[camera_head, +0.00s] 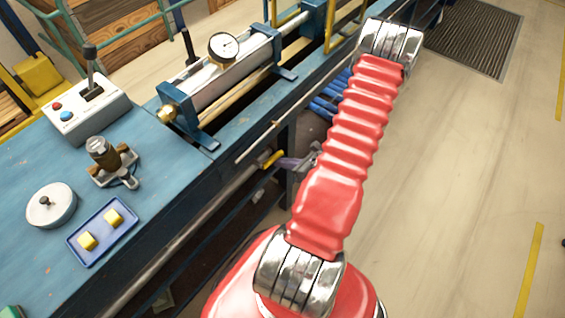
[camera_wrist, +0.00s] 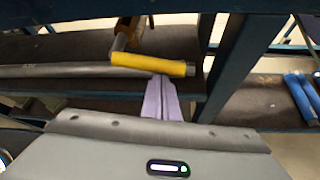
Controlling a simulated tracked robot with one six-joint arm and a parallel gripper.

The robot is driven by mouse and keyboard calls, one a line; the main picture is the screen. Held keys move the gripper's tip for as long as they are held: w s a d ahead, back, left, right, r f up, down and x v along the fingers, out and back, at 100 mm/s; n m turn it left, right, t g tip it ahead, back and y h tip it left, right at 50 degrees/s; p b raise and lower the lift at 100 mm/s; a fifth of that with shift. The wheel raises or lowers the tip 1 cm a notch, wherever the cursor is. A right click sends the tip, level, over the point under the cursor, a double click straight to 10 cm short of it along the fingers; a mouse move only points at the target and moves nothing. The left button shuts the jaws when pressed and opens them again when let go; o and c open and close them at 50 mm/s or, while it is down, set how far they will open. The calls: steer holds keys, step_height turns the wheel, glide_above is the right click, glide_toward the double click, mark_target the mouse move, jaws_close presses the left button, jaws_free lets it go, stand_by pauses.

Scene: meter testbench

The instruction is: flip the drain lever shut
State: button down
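The drain lever, a yellow handle (camera_head: 272,159), is low on the side of the blue bench. In the wrist view the yellow handle (camera_wrist: 150,64) lies nearly level across the picture, with a grey and yellow fitting at its left end above the pipe. My gripper (camera_head: 291,163) is beside the handle, on its right in the head view. In the wrist view my gripper (camera_wrist: 163,78) has its two lavender fingers together, with tips at the handle's lower edge. Nothing shows between them. I cannot tell whether they touch the handle.
A grey pipe (camera_wrist: 70,71) runs left from behind the handle. A blue upright post (camera_wrist: 226,62) stands close to the right of my fingers. Blue cylinders (camera_head: 325,105) lie on the lower shelf beyond. Clear floor (camera_head: 450,170) lies right of the bench.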

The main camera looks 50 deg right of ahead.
steer(key=shift+d+r, duration=0.2)
steer(key=shift+r, duration=0.7)
steer(key=shift+d, duration=0.1)
steer(key=s+r, duration=0.1)
steer(key=s, duration=0.8)
steer(key=shift+s+a, duration=0.2)
steer(key=shift+s, duration=0.1)
stand_by(0.5)
